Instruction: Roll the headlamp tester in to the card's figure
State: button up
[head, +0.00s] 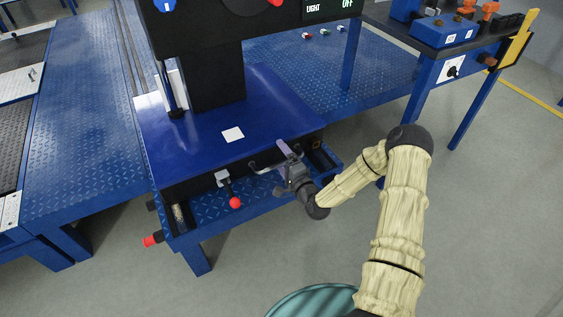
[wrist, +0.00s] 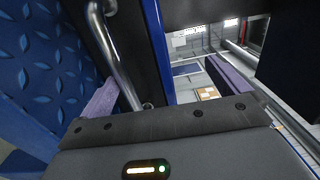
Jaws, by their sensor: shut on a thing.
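The headlamp tester (head: 215,75) has a dark column on a blue base with a flat blue top. Its dark head is cut off by the upper edge of the head view. A metal bar handle (head: 258,170) sticks out of the base's front. My gripper (head: 287,160) is at this handle, its lilac fingers shut on it. In the wrist view the handle (wrist: 118,58) runs down between the fingers; the exact contact is hidden.
A lever with a red knob (head: 235,202) hangs left of my gripper, and another red knob (head: 152,240) is at the base's lower left. Blue tread-plate ramps (head: 90,110) lie behind and left. A blue bench (head: 440,40) stands right. The grey floor in front is open.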

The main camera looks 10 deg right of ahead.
jog(key=a+r+n+g, duration=0.1)
jog(key=n, duration=0.1)
jog(key=r+n+g, duration=0.1)
jog(key=n, duration=0.1)
jog(key=s+a+r+n+g, duration=0.1)
jog(key=n+g, duration=0.1)
jog(key=shift+s+a+y, duration=0.1)
jog(key=shift+a+y, duration=0.2)
jog(key=shift+a, duration=0.05)
jog(key=s+n+g, duration=0.1)
jog(key=s+r+n+g+h, duration=0.1)
jog(key=shift+s+d+r+p, duration=0.15)
jog(key=shift+s+p, duration=0.15)
jog(key=shift+p, duration=0.05)
jog(key=c, duration=0.9)
jog(key=shift+o, duration=0.2)
jog(key=s+d+r+n+g+h, duration=0.2)
jog(key=s+r, duration=0.2)
jog(key=s, duration=0.4)
jog(key=s+d+r+n+g+h, duration=0.1)
jog(key=s+d+r+g+h, duration=0.1)
jog(key=s, duration=0.6)
jog(key=s+d+r+n+g+h, duration=0.2)
jog(key=s+d+r+g, duration=0.2)
jog(key=s, duration=0.5)
notch_tip(320, 180, up, 2)
jog(key=shift+r+n+p, duration=0.15)
jog(key=shift+n+p, duration=0.15)
jog(key=shift+p, duration=0.15)
jog(key=shift+a, duration=0.1)
